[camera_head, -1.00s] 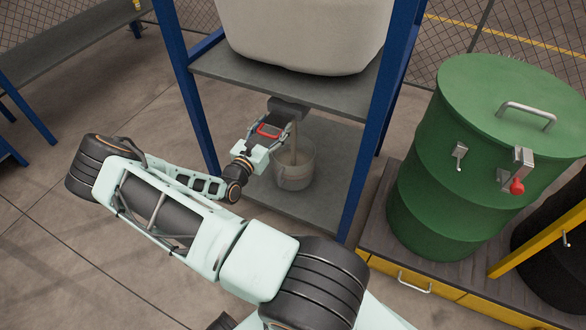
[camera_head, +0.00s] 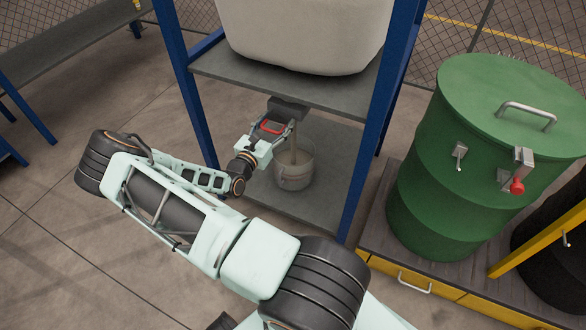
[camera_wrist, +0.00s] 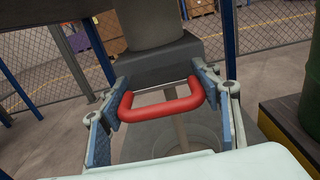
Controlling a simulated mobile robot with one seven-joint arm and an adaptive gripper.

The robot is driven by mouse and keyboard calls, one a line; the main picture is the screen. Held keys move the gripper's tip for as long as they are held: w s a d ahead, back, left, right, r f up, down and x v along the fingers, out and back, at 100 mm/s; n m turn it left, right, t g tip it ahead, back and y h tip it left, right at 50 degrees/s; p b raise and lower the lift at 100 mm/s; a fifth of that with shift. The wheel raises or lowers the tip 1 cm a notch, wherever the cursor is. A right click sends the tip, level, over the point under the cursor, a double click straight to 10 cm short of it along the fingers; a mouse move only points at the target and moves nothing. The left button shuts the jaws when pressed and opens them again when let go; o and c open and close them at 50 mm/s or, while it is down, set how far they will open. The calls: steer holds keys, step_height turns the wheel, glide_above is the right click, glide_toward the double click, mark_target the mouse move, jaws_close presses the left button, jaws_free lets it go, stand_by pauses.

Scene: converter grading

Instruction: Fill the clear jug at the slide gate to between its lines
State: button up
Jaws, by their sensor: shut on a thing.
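The clear jug (camera_head: 295,178) stands upright on the lower shelf, below the dark slide gate (camera_head: 288,106). A thin brown stream (camera_head: 294,143) falls from the gate into the jug. The jug's lines and fill level are too small to read. My gripper (camera_head: 270,130) is shut on the red handle (camera_wrist: 162,108) of the slide gate, in front of the outlet. In the wrist view the handle lies between my two fingers, with the stream and part of the jug (camera_wrist: 200,138) behind and below it.
A pale hopper (camera_head: 305,35) sits on the upper shelf of a blue-posted rack (camera_head: 360,150). A green drum (camera_head: 480,160) stands on a low platform at the right. A grey bench (camera_head: 60,45) is at the far left. The floor at the left is clear.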

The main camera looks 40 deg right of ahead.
steer(key=shift+w+d, duration=0.1)
steer(key=shift+d, duration=0.55)
steer(key=o, duration=1.5)
steer(key=shift+w+d, duration=0.1)
steer(key=v, duration=1.2)
